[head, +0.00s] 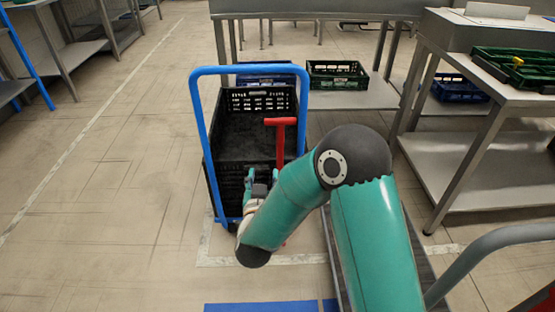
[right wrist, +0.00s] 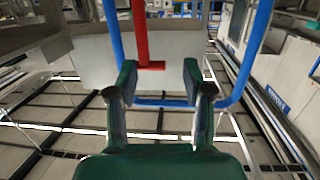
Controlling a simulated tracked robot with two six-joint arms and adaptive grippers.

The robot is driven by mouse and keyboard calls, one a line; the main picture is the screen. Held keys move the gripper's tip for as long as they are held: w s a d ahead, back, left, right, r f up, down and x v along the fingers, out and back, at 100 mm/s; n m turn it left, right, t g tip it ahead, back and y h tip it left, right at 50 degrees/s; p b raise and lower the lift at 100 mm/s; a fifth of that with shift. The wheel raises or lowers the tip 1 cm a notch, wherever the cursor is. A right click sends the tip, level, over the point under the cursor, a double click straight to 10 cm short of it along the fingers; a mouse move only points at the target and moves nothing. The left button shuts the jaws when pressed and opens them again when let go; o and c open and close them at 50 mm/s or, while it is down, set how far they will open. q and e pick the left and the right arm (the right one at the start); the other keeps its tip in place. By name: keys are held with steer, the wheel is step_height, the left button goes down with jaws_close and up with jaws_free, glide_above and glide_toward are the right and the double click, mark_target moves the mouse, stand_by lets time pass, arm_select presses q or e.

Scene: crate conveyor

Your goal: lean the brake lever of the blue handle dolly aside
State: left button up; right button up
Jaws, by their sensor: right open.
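The dolly has a blue tube handle (head: 194,110), which also shows in the right wrist view (right wrist: 262,35). Its red brake lever (head: 280,145) stands roughly upright with a crossbar on top, right of centre inside the handle frame. In the right wrist view the red lever (right wrist: 140,35) shows beyond the fingertips, nearer the left finger. My right gripper (head: 262,176) is open and empty, low in front of the dolly and left of the lever; its fingers (right wrist: 159,70) are spread apart. I cannot tell whether either finger touches the lever.
A black crate (head: 262,100) sits on the dolly. Green crates (head: 338,72) and a blue crate (head: 458,90) stand on shelves behind and to the right. A steel table (head: 450,55) stands at right. The floor at left is clear.

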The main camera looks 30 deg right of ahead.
mark_target(279, 138)
steer(key=w+d+b, duration=0.1)
steer(key=w+d, duration=0.2)
steer(key=d, duration=0.1)
steer(key=w+d+r+h+b, duration=0.1)
steer(key=w+d, duration=0.3)
steer(key=w+d+m+h+b, duration=0.1)
steer(key=w+d, duration=0.3)
steer(key=d, duration=0.1)
steer(key=shift+w+r, duration=0.15)
steer(key=shift+w, duration=0.05)
arm_select(q)
step_height(279, 138, down, 5)
steer(key=shift+r, duration=0.15)
arm_select(e)
jaws_close()
